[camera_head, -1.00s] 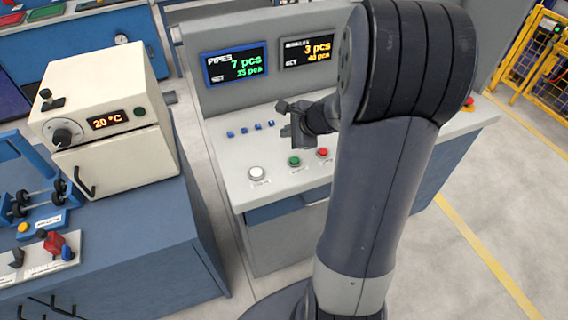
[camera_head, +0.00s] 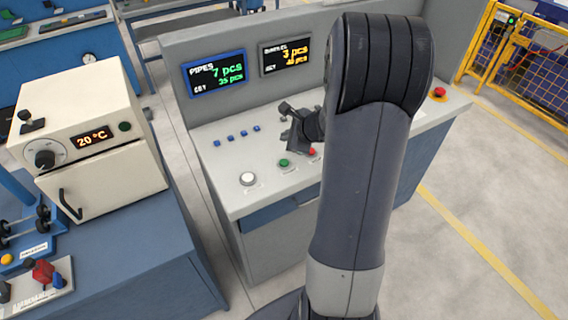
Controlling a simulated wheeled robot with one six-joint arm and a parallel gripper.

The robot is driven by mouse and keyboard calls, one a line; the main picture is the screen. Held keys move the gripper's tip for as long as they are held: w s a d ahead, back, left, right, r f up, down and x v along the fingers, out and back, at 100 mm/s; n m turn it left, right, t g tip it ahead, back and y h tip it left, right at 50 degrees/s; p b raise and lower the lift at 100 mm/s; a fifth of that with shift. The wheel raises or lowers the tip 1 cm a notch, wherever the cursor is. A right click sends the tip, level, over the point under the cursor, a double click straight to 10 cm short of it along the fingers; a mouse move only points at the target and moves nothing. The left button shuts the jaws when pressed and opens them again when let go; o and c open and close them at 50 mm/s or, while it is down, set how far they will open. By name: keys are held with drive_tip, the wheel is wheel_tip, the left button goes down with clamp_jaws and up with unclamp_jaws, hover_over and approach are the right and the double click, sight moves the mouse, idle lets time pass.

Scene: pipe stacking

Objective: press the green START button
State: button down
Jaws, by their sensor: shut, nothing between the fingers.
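The green button (camera_head: 284,163) sits on the pale sloped top of the control console (camera_head: 222,190), between a white button (camera_head: 248,179) on its left and a red button (camera_head: 312,152) on its right. The label by it is too small to read. My gripper (camera_head: 289,143) is dark and shut, with nothing held. It shows just above the green button in the picture, beside my arm. I cannot tell how high it is over the panel. My arm hides the right middle part of the console.
Two displays (camera_head: 215,73) stand on the console's back panel. Several small blue buttons (camera_head: 243,133) line the panel left of my gripper. A red mushroom button (camera_head: 438,93) is at the console's right end. A white oven (camera_head: 100,180) stands on a blue bench at left.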

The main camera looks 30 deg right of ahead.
sight(287, 164)
wheel_tip(287, 164, down, 8)
drive_tip(key=b, duration=0.6)
drive_tip(key=shift+r, duration=0.25)
drive_tip(key=shift+f, duration=0.15)
idle(1.4)
drive_tip(key=shift+f+b, duration=0.25)
drive_tip(key=shift+b, duration=0.3)
drive_tip(key=shift+f+b, duration=0.4)
drive_tip(key=shift+b, duration=0.05)
idle(0.4)
drive_tip(key=shift+r, duration=0.15)
drive_tip(key=shift+r+p, duration=0.6)
drive_tip(key=shift+r, duration=0.05)
drive_tip(key=shift+r, duration=0.1)
wheel_tip(287, 164, up, 5)
drive_tip(key=p, duration=0.4)
